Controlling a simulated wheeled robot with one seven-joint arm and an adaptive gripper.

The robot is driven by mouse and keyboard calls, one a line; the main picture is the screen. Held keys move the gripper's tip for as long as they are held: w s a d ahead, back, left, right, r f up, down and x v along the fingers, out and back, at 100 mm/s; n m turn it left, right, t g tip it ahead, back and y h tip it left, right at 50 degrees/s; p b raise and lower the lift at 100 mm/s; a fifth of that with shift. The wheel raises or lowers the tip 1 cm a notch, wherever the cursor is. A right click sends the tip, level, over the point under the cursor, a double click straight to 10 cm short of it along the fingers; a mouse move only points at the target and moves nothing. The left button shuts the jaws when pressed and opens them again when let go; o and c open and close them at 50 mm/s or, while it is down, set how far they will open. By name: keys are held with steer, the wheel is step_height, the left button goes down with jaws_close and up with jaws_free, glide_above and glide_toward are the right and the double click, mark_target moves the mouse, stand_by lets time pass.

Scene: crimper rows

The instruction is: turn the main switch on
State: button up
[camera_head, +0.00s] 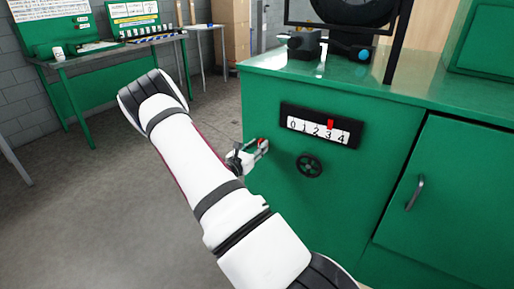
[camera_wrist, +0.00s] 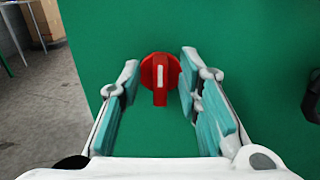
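The main switch (camera_wrist: 160,75) is a red round knob with a white bar mark, on the green cabinet front. In the wrist view its handle points down and the white mark stands upright. My gripper (camera_wrist: 158,82) is open, with one teal-padded finger on each side of the knob and a gap on both sides. I cannot tell how deep the fingertips reach past the knob.
A green workbench (camera_head: 105,50) stands at the back left. The floor left of the cabinet is clear.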

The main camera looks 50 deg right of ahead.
jaws_close()
steer(key=shift+m, duration=0.3)
steer(key=shift+s+f+m+p, duration=0.25)
steer(key=shift+m+p, duration=1.85)
steer(key=shift+m, duration=0.75)
steer(key=shift+s+f+m+p, duration=0.2)
steer(key=shift+m+p, duration=1.95)
steer(key=shift+m, duration=0.75)
steer(key=shift+s+f+m+p, duration=0.15)
steer(key=shift+s+m+p, duration=0.1)
steer(key=shift+m+p, duration=2.25)
steer(key=shift+f+m+b, duration=0.1)
steer(key=shift+m+b, duration=0.2)
steer(key=shift+m, duration=0.35)
